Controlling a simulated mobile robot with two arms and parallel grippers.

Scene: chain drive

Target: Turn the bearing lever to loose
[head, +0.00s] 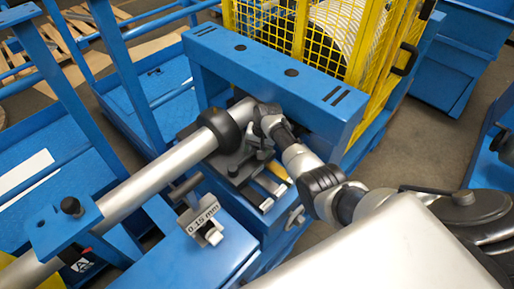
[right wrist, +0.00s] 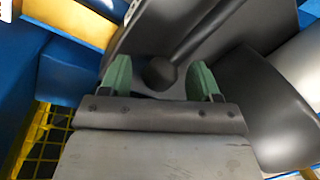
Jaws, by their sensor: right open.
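The bearing lever (right wrist: 188,42) is a dark grey rod ending in a round knob, close up in the right wrist view. My right gripper (right wrist: 160,80) is open, with its two green fingertips on either side of the knob. I cannot tell whether either finger touches it. In the head view, my right arm reaches in from the lower right, and its gripper is at the grey bearing mount beside the black collar (head: 222,130) of the silver shaft (head: 160,175). The lever is hard to make out there, largely hidden by the gripper. My left gripper is not in view.
A blue beam (head: 270,75) stands just behind the bearing. A yellow mesh guard (head: 300,30) is at the back. A "0.15 mm" tag (head: 202,214) stands on the blue frame in front. Blue rails and posts crowd the left.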

